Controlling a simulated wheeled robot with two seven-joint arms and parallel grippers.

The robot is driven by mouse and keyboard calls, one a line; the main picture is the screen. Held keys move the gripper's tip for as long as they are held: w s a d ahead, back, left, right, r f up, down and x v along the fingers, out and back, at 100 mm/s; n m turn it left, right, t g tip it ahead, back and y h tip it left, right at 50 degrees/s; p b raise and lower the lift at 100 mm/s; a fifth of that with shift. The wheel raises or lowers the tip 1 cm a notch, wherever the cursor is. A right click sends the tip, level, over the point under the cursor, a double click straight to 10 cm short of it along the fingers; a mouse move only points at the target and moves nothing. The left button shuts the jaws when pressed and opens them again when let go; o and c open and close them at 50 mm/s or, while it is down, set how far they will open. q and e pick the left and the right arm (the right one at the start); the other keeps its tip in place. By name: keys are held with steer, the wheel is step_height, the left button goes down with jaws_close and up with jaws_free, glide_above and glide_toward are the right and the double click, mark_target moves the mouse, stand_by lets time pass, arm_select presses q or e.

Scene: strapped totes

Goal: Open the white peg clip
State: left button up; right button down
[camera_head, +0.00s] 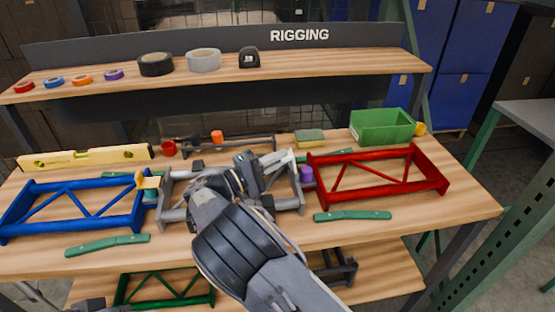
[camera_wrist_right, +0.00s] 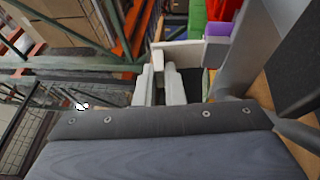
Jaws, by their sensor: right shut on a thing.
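The white peg clip (camera_head: 279,158) is at the right end of the grey frame (camera_head: 289,203) in the middle of the bench. My right gripper (camera_head: 264,166) reaches over this frame and is shut on the clip. In the right wrist view, the pale fingers of my right gripper (camera_wrist_right: 162,84) are close together at the white clip (camera_wrist_right: 184,52). The gripper and forearm hide much of the grey frame. I cannot tell how far the clip is open. My left gripper is not clearly in view.
A blue frame (camera_head: 72,213) lies left and a red frame (camera_head: 376,193) right. A purple piece (camera_head: 306,175) sits between the grey and red frames. A green bin (camera_head: 381,126), a yellow level (camera_head: 86,157) and a green strip (camera_head: 352,216) lie around.

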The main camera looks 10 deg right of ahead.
steer(key=c, duration=1.5)
jaws_free()
steer(key=r, duration=0.4)
steer(key=shift+s, duration=0.25)
steer(key=o, duration=0.9)
steer(key=s+r, duration=0.2)
steer(key=r, duration=0.1)
steer(key=shift+s+a+r, duration=0.15)
steer(key=shift+s+r, duration=0.05)
steer(key=shift+c, duration=0.2)
steer(key=shift+s+a+r, duration=0.15)
steer(key=shift+s+r, duration=0.8)
steer(key=c, duration=0.9)
steer(key=s+r, duration=0.1)
steer(key=s, duration=0.2)
steer(key=s+r, duration=0.1)
steer(key=s, duration=0.2)
steer(key=s+a+r, duration=0.1)
steer(key=s, duration=0.2)
steer(key=shift+s+r, duration=0.1)
steer(key=shift+r, duration=0.25)
